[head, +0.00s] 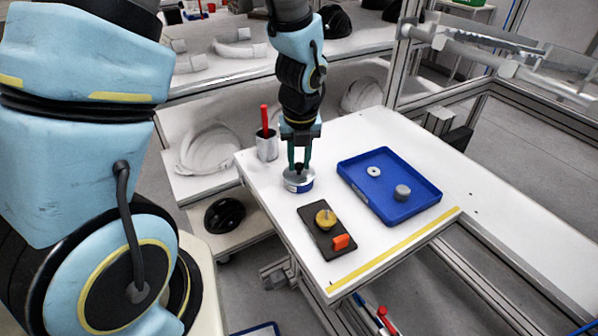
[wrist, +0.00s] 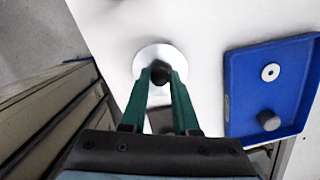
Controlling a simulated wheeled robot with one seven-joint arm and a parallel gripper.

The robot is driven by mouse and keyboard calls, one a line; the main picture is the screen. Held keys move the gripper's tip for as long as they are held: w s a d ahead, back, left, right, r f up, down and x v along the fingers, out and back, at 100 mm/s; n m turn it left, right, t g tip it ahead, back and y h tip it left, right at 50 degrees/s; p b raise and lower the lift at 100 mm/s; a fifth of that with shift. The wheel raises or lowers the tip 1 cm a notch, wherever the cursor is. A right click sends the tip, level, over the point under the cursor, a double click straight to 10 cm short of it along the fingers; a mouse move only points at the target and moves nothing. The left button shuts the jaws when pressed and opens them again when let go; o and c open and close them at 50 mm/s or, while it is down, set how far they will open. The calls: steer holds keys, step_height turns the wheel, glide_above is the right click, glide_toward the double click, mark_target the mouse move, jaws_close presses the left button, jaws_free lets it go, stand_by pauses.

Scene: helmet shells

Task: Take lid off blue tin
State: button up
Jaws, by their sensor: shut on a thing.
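The blue tin (head: 299,186) stands upright on the white table, with a pale lid (head: 290,176) on top. In the wrist view the lid (wrist: 148,56) is a pale disc with a dark round knob (wrist: 160,72). My gripper (head: 299,168) points straight down over the tin, its green fingers on either side of the knob. In the wrist view my gripper (wrist: 161,76) is shut on the knob. The lid appears to sit on the tin; whether there is a gap cannot be told. The tin's body is hidden under the lid in the wrist view.
A blue tray (head: 420,205) right of the tin holds a white ring (head: 373,171) and a grey cylinder (head: 402,192). A metal cup (head: 267,149) with a red-handled item stands behind left.

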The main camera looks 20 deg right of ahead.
jaws_close()
steer(key=shift+r, duration=0.1)
